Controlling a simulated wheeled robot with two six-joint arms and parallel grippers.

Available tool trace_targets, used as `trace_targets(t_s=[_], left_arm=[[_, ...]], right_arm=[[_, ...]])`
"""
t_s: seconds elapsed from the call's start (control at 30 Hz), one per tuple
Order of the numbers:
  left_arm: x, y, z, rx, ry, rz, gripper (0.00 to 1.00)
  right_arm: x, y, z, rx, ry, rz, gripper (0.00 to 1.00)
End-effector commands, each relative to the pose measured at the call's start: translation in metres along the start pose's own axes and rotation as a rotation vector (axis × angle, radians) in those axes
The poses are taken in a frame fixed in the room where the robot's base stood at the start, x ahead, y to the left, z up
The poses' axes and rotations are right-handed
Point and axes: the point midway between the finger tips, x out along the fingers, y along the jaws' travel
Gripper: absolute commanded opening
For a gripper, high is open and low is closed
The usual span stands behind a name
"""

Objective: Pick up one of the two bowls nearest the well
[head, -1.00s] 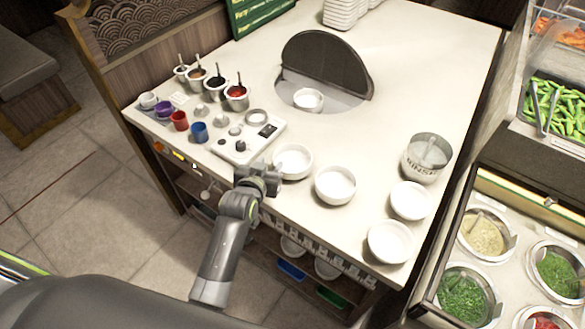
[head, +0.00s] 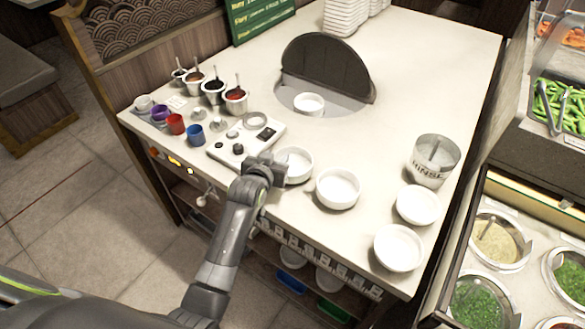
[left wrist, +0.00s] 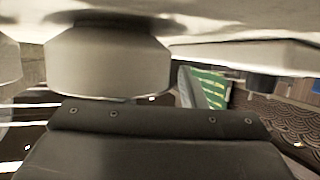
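Two white bowls stand nearest the round well (head: 350,108) on the counter: a left bowl (head: 297,163) and a right bowl (head: 340,188). My left gripper (head: 272,168) is at the left bowl's near-left side and overlaps its rim in the head view. I cannot tell whether it touches the bowl or how far its fingers are apart. In the left wrist view, which looks upside down, a pale bowl (left wrist: 108,62) stands just beyond the dark gripper part (left wrist: 155,150). The fingertips do not show clearly. My right gripper is out of view.
Two more white bowls (head: 417,205) (head: 398,247) and a rinse pot (head: 432,160) stand to the right. A small bowl (head: 309,103) sits in the well before its raised dark lid (head: 328,67). A scale (head: 245,143), cups and sauce pots are left. The counter's middle is clear.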

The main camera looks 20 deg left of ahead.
Motion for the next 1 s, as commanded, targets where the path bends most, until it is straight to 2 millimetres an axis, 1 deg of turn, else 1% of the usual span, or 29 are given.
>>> trace_targets(t_s=[0.03, 0.07, 0.3, 0.33, 0.77, 0.87, 0.97, 1.0], left_arm=[[0.000, 0.000, 0.000, 0.000, 0.000, 0.000, 0.37], [0.000, 0.000, 0.000, 0.000, 0.000, 0.000, 0.34], [0.000, 0.000, 0.000, 0.000, -0.001, 0.000, 0.03], [0.000, 0.000, 0.000, 0.000, -0.001, 0.000, 0.00], [-0.001, 0.000, 0.000, 0.001, -0.001, 0.000, 0.00], [-0.003, 0.000, -0.008, 0.002, 0.000, 0.000, 0.00], [-0.009, 0.000, -0.023, 0.001, 0.004, 0.000, 0.00], [-0.013, 0.000, -0.032, 0.001, 0.005, 0.000, 0.00]], right_arm=[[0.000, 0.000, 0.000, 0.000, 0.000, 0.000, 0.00], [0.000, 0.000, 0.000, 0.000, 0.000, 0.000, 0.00], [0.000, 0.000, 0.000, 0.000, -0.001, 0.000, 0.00], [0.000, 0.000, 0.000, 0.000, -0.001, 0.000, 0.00], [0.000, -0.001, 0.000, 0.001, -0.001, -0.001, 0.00], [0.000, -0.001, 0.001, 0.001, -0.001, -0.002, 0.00], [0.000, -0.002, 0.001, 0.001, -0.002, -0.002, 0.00], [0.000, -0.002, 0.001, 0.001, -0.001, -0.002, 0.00]])
